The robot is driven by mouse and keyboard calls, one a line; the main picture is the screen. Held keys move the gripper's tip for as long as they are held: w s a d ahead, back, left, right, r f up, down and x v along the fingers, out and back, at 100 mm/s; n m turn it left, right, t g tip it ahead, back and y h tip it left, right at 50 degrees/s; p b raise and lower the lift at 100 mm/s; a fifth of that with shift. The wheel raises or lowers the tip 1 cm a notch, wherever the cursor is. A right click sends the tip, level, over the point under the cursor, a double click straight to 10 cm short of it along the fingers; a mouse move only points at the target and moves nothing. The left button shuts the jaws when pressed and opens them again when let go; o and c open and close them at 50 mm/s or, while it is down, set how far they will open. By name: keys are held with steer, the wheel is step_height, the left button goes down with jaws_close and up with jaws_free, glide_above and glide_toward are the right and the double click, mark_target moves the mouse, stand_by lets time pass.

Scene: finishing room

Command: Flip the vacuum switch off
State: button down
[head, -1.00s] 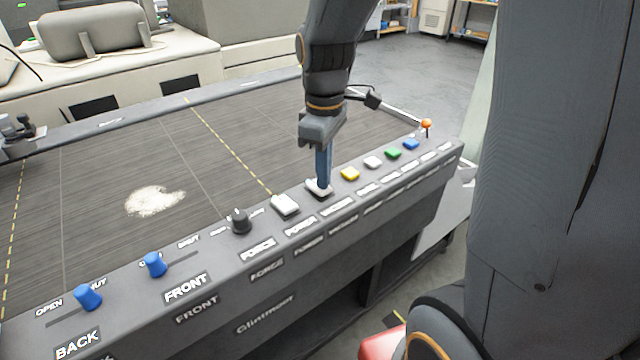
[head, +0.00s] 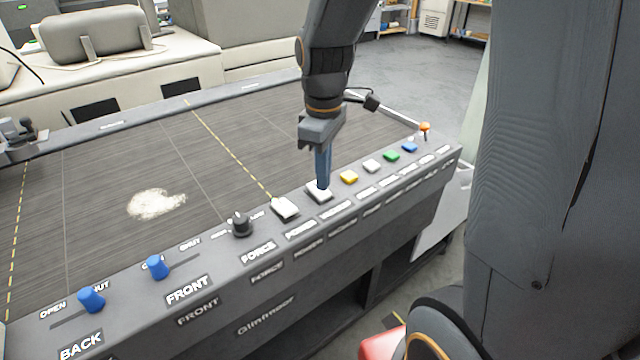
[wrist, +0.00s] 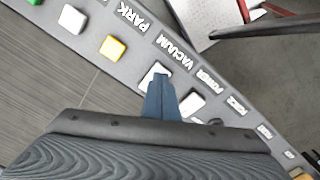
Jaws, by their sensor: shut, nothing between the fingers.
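The vacuum switch (head: 318,193) is a white rocker on the sloped control panel, above the label reading VACUUM. It also shows in the wrist view (wrist: 152,75), partly covered by my fingers. My gripper (head: 323,186) is shut and empty, pointing down with its blue fingertips at the switch. In the wrist view the fingertips (wrist: 160,74) overlap the switch's edge. I cannot tell whether they press on it or are just above it. The tilt of the rocker is hard to make out.
The white power switch (head: 285,208) is close on the left, then a black force knob (head: 241,224) and blue sliders (head: 156,267). A yellow button (head: 349,177) is close on the right, followed by white, green and blue ones. A pale powder patch (head: 156,204) lies on the dark bed.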

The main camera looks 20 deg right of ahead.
mark_target(324, 195)
step_height(324, 195, up, 6)
steer(key=p, duration=0.5)
steer(key=shift+f, duration=0.2)
steer(key=s+f+m+t+b, duration=0.1)
steer(key=s+f+m+b, duration=0.1)
steer(key=s+f+m, duration=0.3)
steer(key=s+m, duration=0.4)
steer(key=shift+s+f+m, duration=0.2)
steer(key=shift+f+m, duration=0.1)
